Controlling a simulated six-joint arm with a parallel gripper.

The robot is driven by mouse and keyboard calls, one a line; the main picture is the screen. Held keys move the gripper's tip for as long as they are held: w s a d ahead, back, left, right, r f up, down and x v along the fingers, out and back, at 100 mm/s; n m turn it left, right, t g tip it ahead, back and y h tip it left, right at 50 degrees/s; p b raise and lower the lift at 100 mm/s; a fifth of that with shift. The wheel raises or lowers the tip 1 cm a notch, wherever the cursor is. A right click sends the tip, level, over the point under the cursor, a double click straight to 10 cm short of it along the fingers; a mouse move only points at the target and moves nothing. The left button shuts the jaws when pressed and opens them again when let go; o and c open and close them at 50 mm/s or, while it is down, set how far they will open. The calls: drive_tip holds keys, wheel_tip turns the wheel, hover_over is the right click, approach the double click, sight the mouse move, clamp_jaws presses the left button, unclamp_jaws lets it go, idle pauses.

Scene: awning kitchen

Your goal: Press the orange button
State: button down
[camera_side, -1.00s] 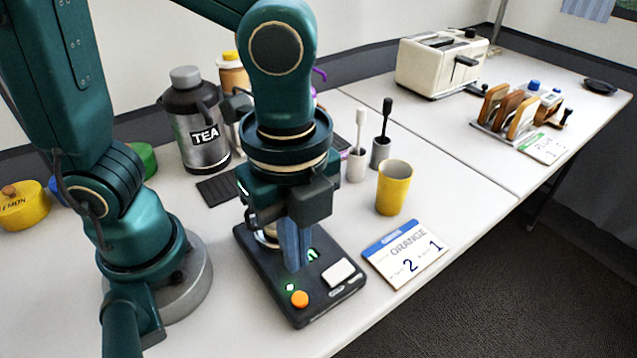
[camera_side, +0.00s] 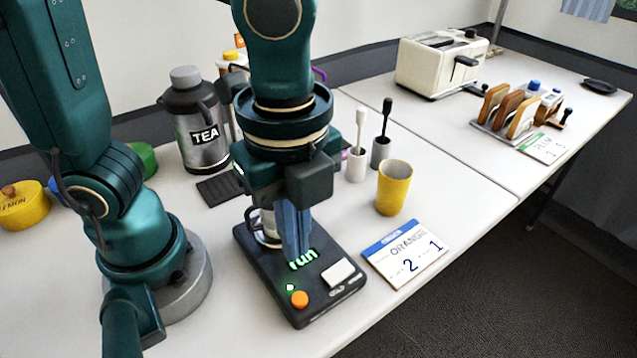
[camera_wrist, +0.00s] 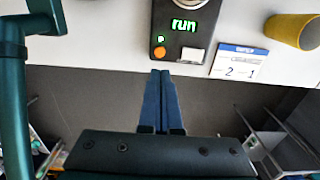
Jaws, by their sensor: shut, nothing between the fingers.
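The orange button (camera_side: 299,299) sits at the front left corner of a black device (camera_side: 318,314) on the white table. The button also shows in the wrist view (camera_wrist: 160,52), beyond my fingertips. A green light glows beside it, and the device's display reads "run" in green. A white rectangular button (camera_side: 338,272) is to its right. My gripper (camera_side: 299,258) is shut and empty, pointing down over the device behind the orange button. It looks apart from the button. In the wrist view my blue fingers (camera_wrist: 161,73) are together. My gripper hides part of the device's back.
A white card reading "ORANGE 2 1" (camera_side: 405,252) lies right of the device. A yellow cup (camera_side: 393,187) stands behind it. A TEA flask (camera_side: 198,125) stands at the back left. The table's front edge runs close to the device.

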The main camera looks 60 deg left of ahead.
drive_tip(key=shift+r, duration=1.15)
drive_tip(key=a+n+t, duration=0.2)
drive_tip(key=a+n, duration=0.1)
drive_tip(key=n, duration=0.2)
drive_tip(key=a+n+t, duration=0.1)
drive_tip(key=a+n, duration=0.3)
drive_tip(key=n, duration=0.2)
drive_tip(key=w+a+n+t, duration=0.1)
drive_tip(key=a+n+t, duration=0.1)
drive_tip(key=a+n, duration=0.2)
drive_tip(key=shift+a+n+t, duration=0.2)
drive_tip(key=shift+n+t, duration=0.1)
drive_tip(key=shift+n, duration=0.9)
drive_tip(key=shift+w+n, duration=0.15)
drive_tip(key=shift+n, duration=0.15)
